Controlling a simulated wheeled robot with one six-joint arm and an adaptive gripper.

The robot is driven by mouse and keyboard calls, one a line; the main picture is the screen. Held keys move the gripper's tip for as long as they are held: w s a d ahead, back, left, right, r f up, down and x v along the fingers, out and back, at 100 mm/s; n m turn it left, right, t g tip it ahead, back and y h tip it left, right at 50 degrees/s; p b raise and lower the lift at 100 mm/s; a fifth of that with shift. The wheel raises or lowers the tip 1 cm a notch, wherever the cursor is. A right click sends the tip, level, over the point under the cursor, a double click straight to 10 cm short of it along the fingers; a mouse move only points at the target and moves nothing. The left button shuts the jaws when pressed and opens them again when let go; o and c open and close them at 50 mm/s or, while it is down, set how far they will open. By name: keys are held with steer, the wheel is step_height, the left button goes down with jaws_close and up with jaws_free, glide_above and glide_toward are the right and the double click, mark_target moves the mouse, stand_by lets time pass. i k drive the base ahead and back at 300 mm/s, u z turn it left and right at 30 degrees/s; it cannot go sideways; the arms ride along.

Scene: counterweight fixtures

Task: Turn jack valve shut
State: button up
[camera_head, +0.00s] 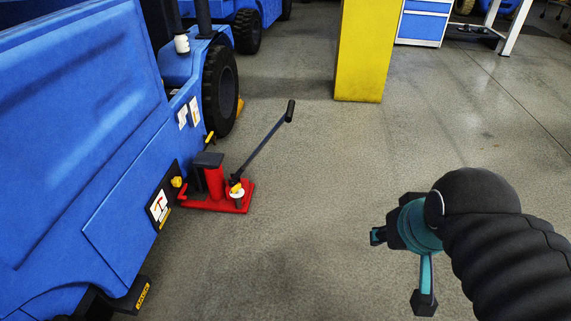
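A red floor jack (214,190) stands on the floor beside the blue forklift, with a dark pump lever (264,143) slanting up to the right. A small yellow knob on a white round base (237,192) sits on the jack's right front; it looks like the jack valve. Its exact turn position is too small to tell. My gripper (399,270), black and teal, is in the lower right, well apart from the jack, with nothing seen between its fingers. Its two fingers are spread apart. Part of it is hidden behind my arm's dark sleeve.
A blue forklift (75,130) fills the left side, with a black wheel (220,87) behind the jack. A yellow pillar (367,50) stands at the back. A blue cabinet (424,22) and a table leg (511,28) are beyond. The floor between jack and gripper is clear.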

mark_target(234, 190)
steer(key=z, duration=0.2)
steer(key=i, duration=1.15)
steer(key=u, duration=0.7)
steer(key=i, duration=0.75)
steer(key=u, duration=0.65)
